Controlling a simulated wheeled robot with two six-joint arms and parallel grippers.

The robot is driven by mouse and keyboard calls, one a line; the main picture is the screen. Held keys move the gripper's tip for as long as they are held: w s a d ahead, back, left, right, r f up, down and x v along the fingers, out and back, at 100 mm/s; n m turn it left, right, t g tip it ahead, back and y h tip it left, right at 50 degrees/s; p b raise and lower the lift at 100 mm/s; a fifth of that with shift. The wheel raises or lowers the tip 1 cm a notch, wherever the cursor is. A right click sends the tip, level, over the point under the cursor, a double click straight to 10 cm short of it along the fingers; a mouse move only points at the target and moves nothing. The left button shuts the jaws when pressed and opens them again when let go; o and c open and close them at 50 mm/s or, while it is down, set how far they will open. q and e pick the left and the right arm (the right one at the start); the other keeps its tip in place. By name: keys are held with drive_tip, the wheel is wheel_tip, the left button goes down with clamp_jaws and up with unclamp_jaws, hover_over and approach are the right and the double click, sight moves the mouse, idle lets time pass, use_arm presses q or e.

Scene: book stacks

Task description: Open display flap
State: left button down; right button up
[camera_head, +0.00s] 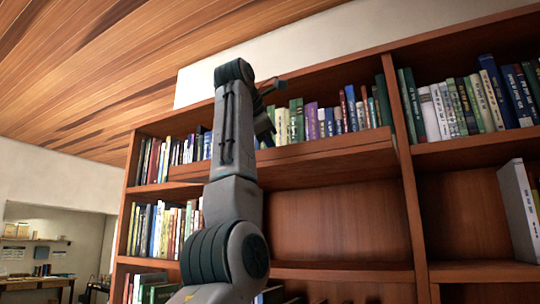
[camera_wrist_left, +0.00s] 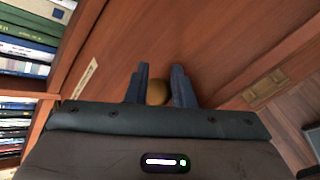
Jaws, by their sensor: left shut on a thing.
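The display flap (camera_head: 335,160) is a reddish-brown wooden panel in the bookcase. In the head view it juts out from the bookcase front below the upper row of books, with a dark open bay beneath it. In the left wrist view the wooden panel (camera_wrist_left: 215,45) fills the middle, with a round brass-coloured knob (camera_wrist_left: 157,92) on it. My left gripper (camera_wrist_left: 160,88) has its two dark fingers on either side of this knob and is shut on it. In the head view my left gripper (camera_head: 268,112) is partly hidden by its own arm.
Upright books (camera_head: 325,122) fill the shelf above the flap, and more stand at the left (camera_head: 165,230) and upper right (camera_head: 470,105). A grey-white book (camera_head: 518,210) stands in the right bay. In the wrist view a brass plate (camera_wrist_left: 265,87) shows on wood at the right.

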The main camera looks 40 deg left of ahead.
use_arm(q)
drive_tip(key=r+p, duration=0.1)
drive_tip(key=r+g+p, duration=0.1)
drive_tip(key=r+p, duration=0.1)
drive_tip(key=shift+w+a+r+p, duration=0.1)
drive_tip(key=shift+a+r+p, duration=0.05)
drive_tip(key=shift+a+p, duration=0.2)
drive_tip(key=shift+w+r+g+h+p, duration=0.15)
drive_tip(key=shift+r+g+p, duration=0.25)
drive_tip(key=shift+p, duration=0.2)
drive_tip(key=shift+w+r+g+h+p, duration=0.15)
drive_tip(key=shift+r+g+p, duration=0.15)
drive_tip(key=shift+r+p, duration=0.25)
drive_tip(key=shift+f, duration=0.1)
drive_tip(key=c, duration=1.6)
unclamp_jaws()
drive_tip(key=shift+c, duration=0.2)
drive_tip(key=o, duration=0.3)
drive_tip(key=shift+a, duration=0.2)
drive_tip(key=shift+o, duration=1.1)
drive_tip(key=shift+w+a+f, duration=0.1)
drive_tip(key=shift+a+f, duration=0.05)
drive_tip(key=shift+a, duration=0.2)
drive_tip(key=shift+d, duration=0.15)
